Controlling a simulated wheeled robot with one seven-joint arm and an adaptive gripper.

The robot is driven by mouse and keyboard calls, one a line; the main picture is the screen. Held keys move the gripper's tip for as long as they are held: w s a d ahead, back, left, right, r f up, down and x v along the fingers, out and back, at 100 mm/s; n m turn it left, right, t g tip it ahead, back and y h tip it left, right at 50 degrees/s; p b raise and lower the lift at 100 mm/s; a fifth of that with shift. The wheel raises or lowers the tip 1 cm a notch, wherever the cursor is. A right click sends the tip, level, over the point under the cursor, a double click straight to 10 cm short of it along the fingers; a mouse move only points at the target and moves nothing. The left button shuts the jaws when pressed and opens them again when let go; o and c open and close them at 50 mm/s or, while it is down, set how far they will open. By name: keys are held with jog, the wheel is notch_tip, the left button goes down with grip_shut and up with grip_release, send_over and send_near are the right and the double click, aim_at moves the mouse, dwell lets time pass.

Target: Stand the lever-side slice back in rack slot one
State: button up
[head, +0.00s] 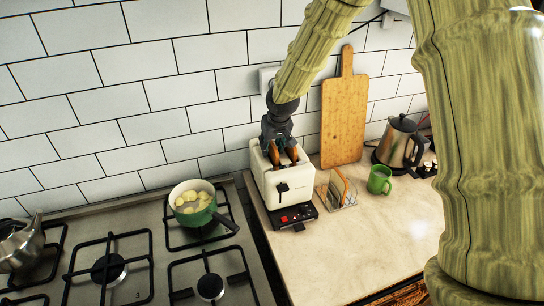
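The cream toaster (272,192) stands on the counter beside the stove, with its black lever (282,188) on the front face. Two browned slices show in its top, a left slice (274,156) and a right slice (292,154). My gripper (279,143) points down at the toaster's top, right over the slices, and hides part of them. I cannot tell whether its fingers touch or hold a slice. The wire rack (350,202) stands just right of the toaster with a toast slice (343,186) upright in it; its slots are too small to tell apart.
A green mug (379,180) and a steel kettle (396,147) stand right of the rack. A wooden board (345,110) leans on the tiled wall behind. A green pot (193,217) sits on the stove at left, its handle toward the toaster. The front counter (365,240) is clear.

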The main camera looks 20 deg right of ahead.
jog(key=shift+f, duration=0.1)
grip_shut()
dwell(0.3)
